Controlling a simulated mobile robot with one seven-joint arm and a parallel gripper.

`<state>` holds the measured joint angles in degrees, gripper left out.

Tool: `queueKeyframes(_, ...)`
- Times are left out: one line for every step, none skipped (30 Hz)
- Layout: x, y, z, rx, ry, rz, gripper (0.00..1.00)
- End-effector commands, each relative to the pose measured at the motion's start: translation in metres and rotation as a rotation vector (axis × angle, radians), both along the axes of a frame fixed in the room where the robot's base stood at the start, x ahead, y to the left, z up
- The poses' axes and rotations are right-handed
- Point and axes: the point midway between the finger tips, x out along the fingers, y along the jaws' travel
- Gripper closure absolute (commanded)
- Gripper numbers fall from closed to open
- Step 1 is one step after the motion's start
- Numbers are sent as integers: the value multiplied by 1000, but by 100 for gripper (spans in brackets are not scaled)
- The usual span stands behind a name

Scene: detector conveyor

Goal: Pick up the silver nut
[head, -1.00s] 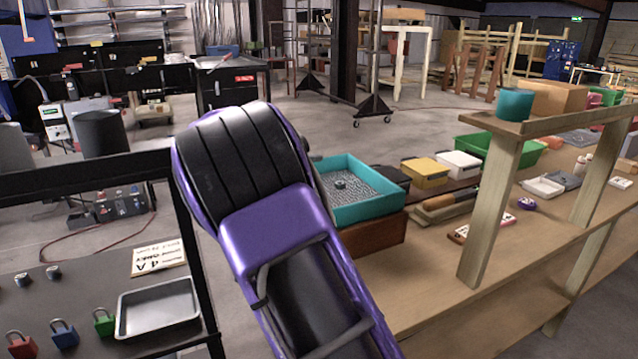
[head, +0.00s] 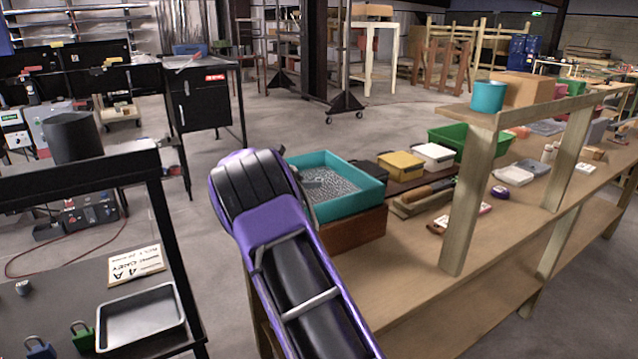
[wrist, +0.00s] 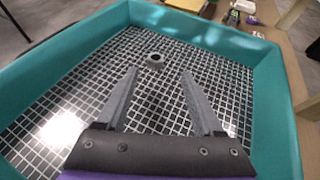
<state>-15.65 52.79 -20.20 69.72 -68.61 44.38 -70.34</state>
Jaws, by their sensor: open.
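The silver nut (wrist: 155,60) is a small grey ring lying on the gridded floor of a teal tray. In the wrist view it sits toward the far side, just beyond my fingertips and roughly midway between their lines. My gripper (wrist: 160,72) is open and empty over the tray, its two grey fingers pointing toward the nut, with nothing between them. In the head view my purple and black arm hides the gripper, and I cannot make out the nut clearly. The teal tray (head: 350,203) stands on a brown block on the wooden bench.
The teal tray wall (wrist: 278,100) surrounds the gripper area. Right of it stand a yellow box (head: 401,166), a white box (head: 433,156) and a green bin (head: 448,142). A wooden shelf post (head: 466,200) rises nearby. A black table at left holds a metal tray (head: 140,318) and padlocks.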

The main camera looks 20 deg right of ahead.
Motion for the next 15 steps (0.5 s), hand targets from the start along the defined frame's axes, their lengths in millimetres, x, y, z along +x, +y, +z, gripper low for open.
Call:
queueKeyframes(2,-2,-1,0,0,0,31)
queueKeyframes(2,-3,-1,0,0,0,31)
queueKeyframes(4,-4,-2,0,0,0,31)
queueKeyframes(5,-5,-3,0,0,0,31)
queueKeyframes(6,-7,-4,0,0,0,31)
queueKeyframes(9,-10,-5,0,1,-2,31)
queueKeyframes(11,-13,-6,0,-1,-3,31)
queueKeyframes(14,-16,-8,0,-1,-3,31)
queueKeyframes(18,-19,-10,0,0,-2,31)
queueKeyframes(21,-22,-11,1,-1,-3,31)
queueKeyframes(24,-24,-13,1,-2,-3,31)
queueKeyframes(27,-27,-15,1,-1,-3,31)
queueKeyframes(29,-31,-17,1,-1,-3,31)
queueKeyframes(31,-34,-18,1,-1,-3,31)
queueKeyframes(33,-36,-19,0,0,-1,31)
